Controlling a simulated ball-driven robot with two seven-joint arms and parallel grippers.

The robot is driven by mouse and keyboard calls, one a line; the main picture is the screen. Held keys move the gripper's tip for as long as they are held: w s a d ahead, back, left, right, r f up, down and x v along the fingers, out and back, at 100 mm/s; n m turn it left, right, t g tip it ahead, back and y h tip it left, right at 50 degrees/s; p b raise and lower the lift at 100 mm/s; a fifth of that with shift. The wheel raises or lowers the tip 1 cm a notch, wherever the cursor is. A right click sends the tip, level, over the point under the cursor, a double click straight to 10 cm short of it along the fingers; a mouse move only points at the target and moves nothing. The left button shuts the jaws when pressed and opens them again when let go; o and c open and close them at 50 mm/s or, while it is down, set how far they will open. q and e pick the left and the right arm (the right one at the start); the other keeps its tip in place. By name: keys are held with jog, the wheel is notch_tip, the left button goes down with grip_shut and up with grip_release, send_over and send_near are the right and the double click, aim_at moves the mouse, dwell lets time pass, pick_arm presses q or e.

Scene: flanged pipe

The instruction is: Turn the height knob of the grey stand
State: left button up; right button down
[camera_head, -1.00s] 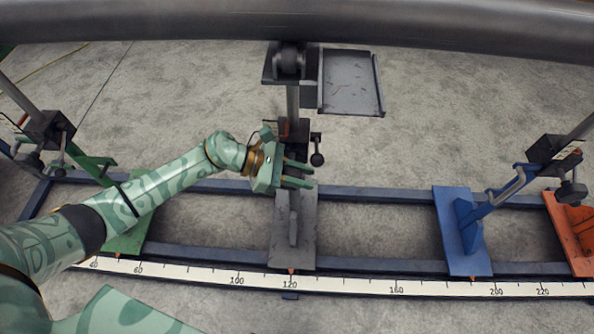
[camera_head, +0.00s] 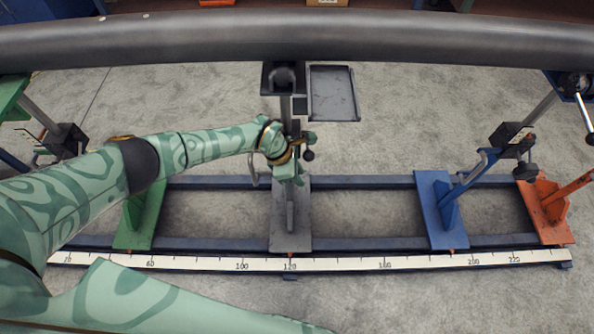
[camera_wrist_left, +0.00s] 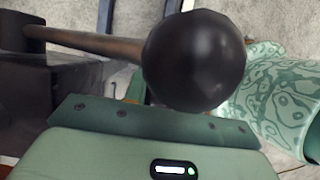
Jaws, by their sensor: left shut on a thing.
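The grey stand (camera_head: 302,225) stands on the rail frame in the middle of the head view, its post rising toward the pipe. Its height knob (camera_head: 308,155) is a black ball beside the post. In the left wrist view the ball (camera_wrist_left: 195,60) fills the middle, close against my gripper's green body, on a rod running left to a dark block. My left gripper (camera_head: 300,160) is at the knob and shut on it; its fingertips are partly hidden. My right gripper is not in view.
The dark pipe (camera_head: 300,38) spans the top, above a grey tray (camera_head: 333,93) beside the stand's head. Green (camera_head: 139,216), blue (camera_head: 440,212) and orange (camera_head: 546,212) stands share the rails (camera_head: 370,243). The floor between stands is clear.

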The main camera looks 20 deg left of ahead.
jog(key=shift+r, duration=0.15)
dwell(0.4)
pick_arm(q)
jog(key=o, duration=1)
jog(key=shift+f, duration=0.1)
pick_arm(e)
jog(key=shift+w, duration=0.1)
pick_arm(q)
jog(key=p+v, duration=0.6)
jog(key=v, duration=0.6)
jog(key=shift+d, duration=0.15)
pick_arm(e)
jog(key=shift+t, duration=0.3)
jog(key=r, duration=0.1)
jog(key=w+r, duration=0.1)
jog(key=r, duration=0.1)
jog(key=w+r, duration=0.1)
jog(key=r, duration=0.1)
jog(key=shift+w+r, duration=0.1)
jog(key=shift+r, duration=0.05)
